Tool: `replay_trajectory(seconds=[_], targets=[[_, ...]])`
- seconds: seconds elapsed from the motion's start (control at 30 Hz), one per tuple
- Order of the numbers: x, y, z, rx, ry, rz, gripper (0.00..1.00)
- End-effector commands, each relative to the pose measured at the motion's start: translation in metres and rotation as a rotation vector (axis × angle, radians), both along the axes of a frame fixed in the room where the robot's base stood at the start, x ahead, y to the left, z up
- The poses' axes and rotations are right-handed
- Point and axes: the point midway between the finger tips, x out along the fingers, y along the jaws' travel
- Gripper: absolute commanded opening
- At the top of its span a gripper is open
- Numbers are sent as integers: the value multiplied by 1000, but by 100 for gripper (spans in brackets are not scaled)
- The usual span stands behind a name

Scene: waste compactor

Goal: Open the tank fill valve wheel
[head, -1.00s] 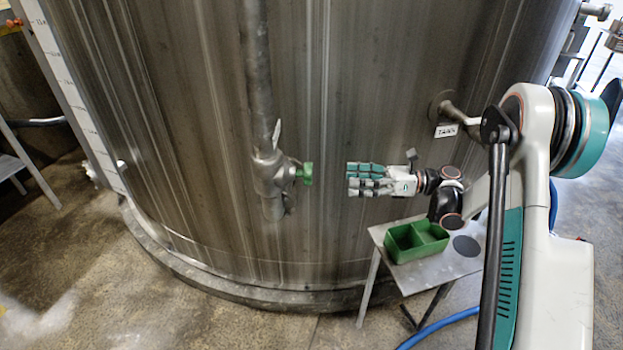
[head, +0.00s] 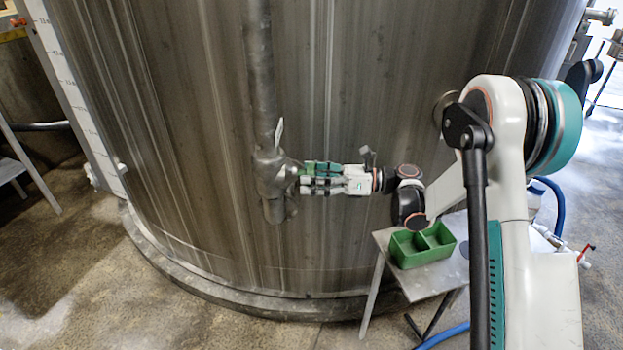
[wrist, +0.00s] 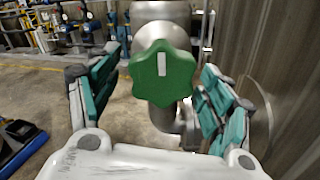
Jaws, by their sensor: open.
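The green valve wheel (wrist: 163,73), lobed with a white mark upright on its face, sits on the metal valve body (head: 270,173) of the vertical pipe on the tank. My gripper (head: 303,180) is at the wheel in the head view and hides most of it. In the wrist view my gripper (wrist: 162,88) is open, with teal fingers to the left and right of the wheel. Gaps show between the wheel and the fingers on both sides in that view. I cannot tell how far the fingertips reach along the wheel.
The tank wall (head: 350,90) stands close behind the valve. A small metal table (head: 440,277) with a green divided tray (head: 421,262) stands below my arm. A blue hose (head: 445,336) lies on the floor. Open floor is at the lower left.

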Motion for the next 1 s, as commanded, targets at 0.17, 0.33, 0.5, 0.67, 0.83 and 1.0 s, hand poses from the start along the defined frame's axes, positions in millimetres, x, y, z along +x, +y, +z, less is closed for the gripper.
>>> replay_trajectory(seconds=[0.17,0.33,0.5,0.67,0.83,1.0], targets=[[0,0,0,0,0,0,62],[0,0,0,0,0,0,28],[0,0,0,0,-2,0,28],[0,0,0,-2,-24,0,28],[1,0,0,-8,-95,0,28],[2,0,0,-19,-216,0,28]])
